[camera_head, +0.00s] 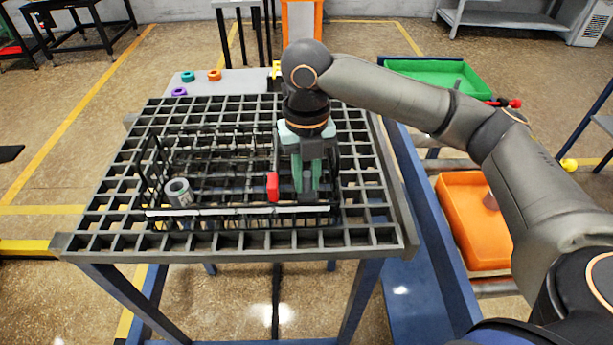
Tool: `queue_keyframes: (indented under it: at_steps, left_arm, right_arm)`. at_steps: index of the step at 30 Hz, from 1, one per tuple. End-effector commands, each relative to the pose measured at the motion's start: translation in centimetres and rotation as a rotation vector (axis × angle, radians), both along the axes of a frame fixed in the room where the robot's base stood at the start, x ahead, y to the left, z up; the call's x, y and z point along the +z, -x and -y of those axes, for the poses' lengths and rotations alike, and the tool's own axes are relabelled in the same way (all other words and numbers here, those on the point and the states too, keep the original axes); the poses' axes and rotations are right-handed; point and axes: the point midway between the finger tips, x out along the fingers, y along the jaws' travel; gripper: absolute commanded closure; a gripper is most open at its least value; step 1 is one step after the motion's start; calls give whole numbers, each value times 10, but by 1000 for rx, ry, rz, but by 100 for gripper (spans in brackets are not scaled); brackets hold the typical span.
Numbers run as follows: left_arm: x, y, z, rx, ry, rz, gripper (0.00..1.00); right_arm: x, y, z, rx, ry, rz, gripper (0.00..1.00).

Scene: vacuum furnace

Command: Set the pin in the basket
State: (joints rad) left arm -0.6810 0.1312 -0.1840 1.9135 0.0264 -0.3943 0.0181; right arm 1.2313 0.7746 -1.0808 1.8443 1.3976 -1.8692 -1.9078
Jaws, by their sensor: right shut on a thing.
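The wire basket (230,210) is black with a pale front bar and sits on the dark grate. My right gripper (306,188) points down into the basket's right part, its green fingers shut on a dark grey pin (308,182). The pin shows between the fingers; its lower end is hard to make out against the dark wires, so I cannot tell whether it touches the basket floor. My left gripper is not in view.
A grey hollow cylinder (178,192) stands in the basket's left part. A red block (272,186) is just left of my right gripper. Teal (187,76), orange (214,75) and purple (179,91) rings lie behind the grate. Green (440,72) and orange (468,235) bins are at right.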

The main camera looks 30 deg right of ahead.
Motion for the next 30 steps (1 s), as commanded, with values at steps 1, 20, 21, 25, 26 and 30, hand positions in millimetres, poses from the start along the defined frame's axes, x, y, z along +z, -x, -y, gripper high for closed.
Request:
queue_keyframes:
  at_steps: [1, 20, 21, 25, 26, 30]
  left_arm:
    - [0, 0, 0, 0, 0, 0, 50]
    - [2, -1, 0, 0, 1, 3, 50]
    - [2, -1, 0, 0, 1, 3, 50]
    - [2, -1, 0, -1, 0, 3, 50]
    - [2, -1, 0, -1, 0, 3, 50]
    - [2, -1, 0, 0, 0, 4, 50]
  right_arm:
    - [-1, 0, 0, 0, 0, 2, 100]
    - [-4, 0, 0, 0, 0, 1, 48]
    - [-3, 0, 0, 0, 0, 1, 48]
    - [-3, 0, 0, 0, 0, 2, 48]
    - [-3, 0, 0, 0, 0, 2, 48]
    - [8, -1, 0, 0, -2, 5, 48]
